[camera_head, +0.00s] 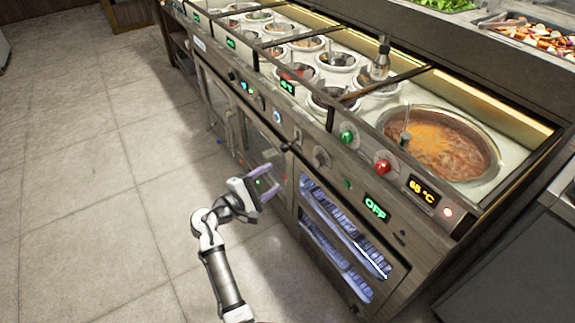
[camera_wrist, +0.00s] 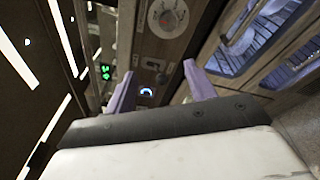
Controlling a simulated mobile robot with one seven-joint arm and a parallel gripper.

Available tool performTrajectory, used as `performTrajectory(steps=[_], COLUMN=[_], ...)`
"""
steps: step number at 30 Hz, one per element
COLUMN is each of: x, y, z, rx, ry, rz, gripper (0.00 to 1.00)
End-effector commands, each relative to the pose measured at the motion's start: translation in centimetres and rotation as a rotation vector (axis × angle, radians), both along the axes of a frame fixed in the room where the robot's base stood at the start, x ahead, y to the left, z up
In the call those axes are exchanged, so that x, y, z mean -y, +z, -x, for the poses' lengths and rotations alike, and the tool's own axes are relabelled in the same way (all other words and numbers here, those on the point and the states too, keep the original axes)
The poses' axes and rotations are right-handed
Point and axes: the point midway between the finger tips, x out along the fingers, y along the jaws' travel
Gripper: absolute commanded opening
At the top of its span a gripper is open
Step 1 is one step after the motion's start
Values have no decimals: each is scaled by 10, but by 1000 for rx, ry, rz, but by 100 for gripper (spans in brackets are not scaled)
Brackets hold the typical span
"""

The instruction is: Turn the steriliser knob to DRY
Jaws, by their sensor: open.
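The steriliser (camera_head: 345,238) is the blue-lit glass-fronted cabinet at the lower right of the counter front. Its green display (camera_head: 375,207) reads OFF. A grey knob (camera_head: 320,157) sits on the panel above it, to the left of the display. In the wrist view, a knob on a round pale dial (camera_wrist: 168,17) shows at the top edge; its markings are too small to read. My gripper (camera_head: 272,181) has purple fingers and is open and empty, below and left of the knob, apart from it. The fingers also show in the wrist view (camera_wrist: 157,76).
A dark protruding handle (camera_head: 289,145), a green button (camera_head: 347,137) and a red button (camera_head: 383,166) stick out near the knob. A large orange soup well (camera_head: 445,145) is above. The tiled floor (camera_head: 90,190) at left is clear.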

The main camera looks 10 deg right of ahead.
Motion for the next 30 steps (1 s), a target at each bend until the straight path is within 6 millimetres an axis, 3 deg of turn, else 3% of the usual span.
performTrajectory(steps=[1,6,11,21,30], x=[14,33,55,118,147], y=[-6,-11,-10,-9,-11], z=[9,16,6,-26,-40], rx=[-40,-78,-76,-73,-73], ry=[-54,-114,-112,-108,-104], rz=[34,72,69,66,67], gripper=[55,55,55,55,55])
